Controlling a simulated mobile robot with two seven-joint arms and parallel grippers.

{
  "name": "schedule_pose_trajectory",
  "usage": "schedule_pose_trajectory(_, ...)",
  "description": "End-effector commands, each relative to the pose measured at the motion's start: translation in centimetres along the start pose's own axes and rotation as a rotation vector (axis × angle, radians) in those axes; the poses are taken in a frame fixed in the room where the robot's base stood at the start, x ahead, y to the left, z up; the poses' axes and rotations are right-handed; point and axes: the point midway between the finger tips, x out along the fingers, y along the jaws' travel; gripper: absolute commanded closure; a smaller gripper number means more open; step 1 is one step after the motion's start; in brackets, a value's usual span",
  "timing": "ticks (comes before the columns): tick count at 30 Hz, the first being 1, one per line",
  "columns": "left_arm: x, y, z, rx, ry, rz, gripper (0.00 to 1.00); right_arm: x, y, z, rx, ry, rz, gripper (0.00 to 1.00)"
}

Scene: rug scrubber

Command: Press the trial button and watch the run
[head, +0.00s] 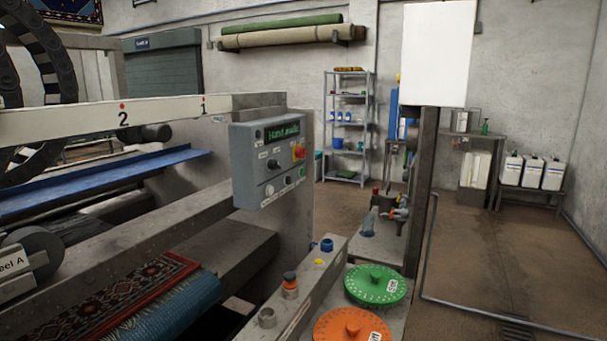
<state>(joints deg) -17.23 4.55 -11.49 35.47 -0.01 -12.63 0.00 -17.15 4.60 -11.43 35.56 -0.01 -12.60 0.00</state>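A grey control box (244,170) is mounted on the end of the large rug machine, at the middle of the head view. It has a small display (283,132) with green text, a red knob on a yellow base (298,152), a black knob (274,164) and a pale round button (269,190). Its labels are too small to read, so I cannot tell which control is the trial button. A patterned rug (110,300) lies in the machine beside a teal roll (175,312). Neither of my grippers is in view.
A green dial (365,284) and an orange dial (335,328) sit at the front right, beside a rail with small knobs. A dark post with a blank white board (436,55) stands behind them. Shelves and white canisters (530,171) line the back. The floor at right is open.

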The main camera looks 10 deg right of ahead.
Motion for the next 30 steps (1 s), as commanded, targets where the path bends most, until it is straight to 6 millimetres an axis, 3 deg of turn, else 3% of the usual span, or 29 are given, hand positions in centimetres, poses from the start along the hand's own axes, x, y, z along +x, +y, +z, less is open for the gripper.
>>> schedule_pose_trajectory(2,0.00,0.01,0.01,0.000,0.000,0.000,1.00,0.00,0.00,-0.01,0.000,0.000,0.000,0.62)
schedule_pose_trajectory(12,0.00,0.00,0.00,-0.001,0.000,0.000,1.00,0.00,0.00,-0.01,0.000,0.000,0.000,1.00)
schedule_pose_trajectory(30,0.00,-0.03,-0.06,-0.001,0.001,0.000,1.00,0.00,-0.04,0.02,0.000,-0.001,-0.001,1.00)
